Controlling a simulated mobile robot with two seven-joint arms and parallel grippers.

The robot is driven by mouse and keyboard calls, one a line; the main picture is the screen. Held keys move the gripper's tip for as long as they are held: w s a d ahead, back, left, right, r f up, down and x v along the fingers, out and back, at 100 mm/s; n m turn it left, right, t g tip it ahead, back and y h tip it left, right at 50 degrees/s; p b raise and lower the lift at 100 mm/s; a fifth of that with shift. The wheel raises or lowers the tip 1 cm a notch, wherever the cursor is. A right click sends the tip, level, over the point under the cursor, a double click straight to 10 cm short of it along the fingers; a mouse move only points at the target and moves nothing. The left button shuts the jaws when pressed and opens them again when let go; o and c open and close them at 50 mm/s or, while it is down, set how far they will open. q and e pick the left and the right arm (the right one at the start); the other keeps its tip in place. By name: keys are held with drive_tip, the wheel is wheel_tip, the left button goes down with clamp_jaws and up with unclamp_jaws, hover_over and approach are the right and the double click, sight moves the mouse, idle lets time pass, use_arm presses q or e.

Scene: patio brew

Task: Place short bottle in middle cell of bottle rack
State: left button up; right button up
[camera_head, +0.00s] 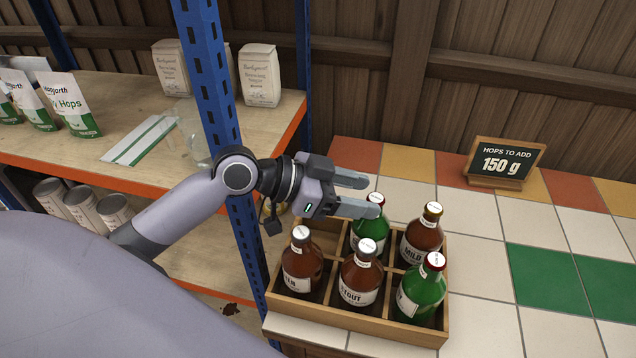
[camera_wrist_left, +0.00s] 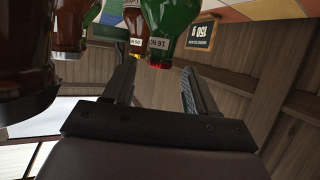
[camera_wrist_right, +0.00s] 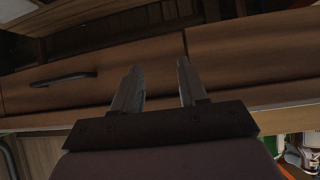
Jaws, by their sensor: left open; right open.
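The wooden bottle rack (camera_head: 395,331) stands on the tiled counter and has two rows of cells. A green bottle (camera_head: 370,232) with a red cap stands in the middle cell of the far row. My left gripper (camera_head: 370,196) is open around or just beside its cap; I cannot tell which. The left wrist view shows a green bottle neck (camera_wrist_left: 173,32) just past the open fingertips. Brown bottles (camera_head: 302,265), (camera_head: 360,280), (camera_head: 422,238) and another green bottle (camera_head: 421,292) fill other cells. The far left cell looks empty, partly hidden. My right gripper (camera_wrist_right: 157,75) is open and empty.
A blue post (camera_head: 207,80) and a shelf (camera_head: 120,90) with bags and a clear beaker (camera_head: 193,140) stand left. A small sign (camera_head: 505,162) is at the back of the counter. The tiles right of the rack are clear. Wooden drawers (camera_wrist_right: 250,60) face my right gripper.

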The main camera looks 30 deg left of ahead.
use_arm(q)
drive_tip(key=b+v, duration=0.1)
drive_tip(key=v, duration=0.9)
drive_tip(key=shift+r, duration=0.1)
idle(0.4)
